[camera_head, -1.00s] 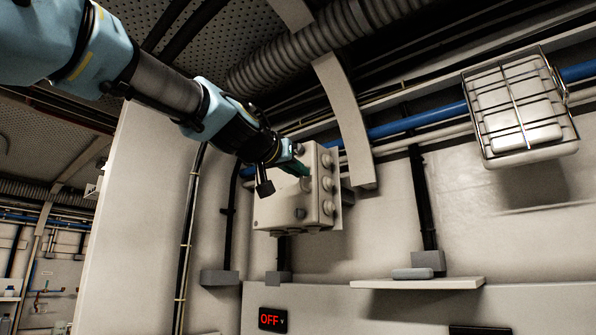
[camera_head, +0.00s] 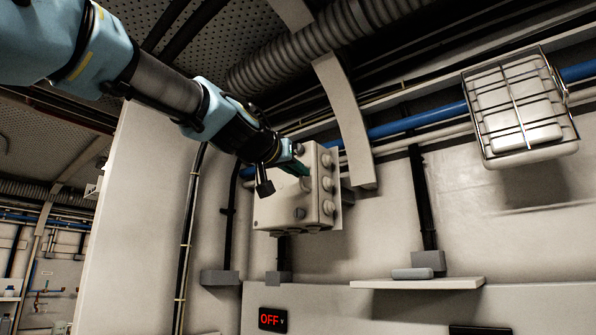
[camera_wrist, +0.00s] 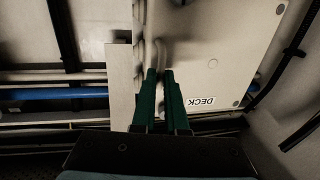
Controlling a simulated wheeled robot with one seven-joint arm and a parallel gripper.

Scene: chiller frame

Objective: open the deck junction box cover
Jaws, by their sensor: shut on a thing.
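The deck junction box (camera_head: 318,218) is a beige-grey box on the wall, with several round fittings on its right side. In the wrist view its pale cover (camera_wrist: 215,45) carries an upside-down "DECK" label (camera_wrist: 202,102). My gripper (camera_head: 305,171) reaches the box's upper part from the upper left. In the wrist view its green fingers (camera_wrist: 160,73) are close together around a thin grey handle (camera_wrist: 161,52) at the cover's side. The fingertips hide part of this handle. I see no clear gap between cover and box.
A blue pipe (camera_head: 420,120) and pale pipes run behind the box. A curved beam (camera_head: 343,120) stands close to its right. A caged lamp (camera_head: 515,108) hangs at the upper right. A shelf (camera_head: 440,284) and a red "OFF" display (camera_head: 272,320) are below.

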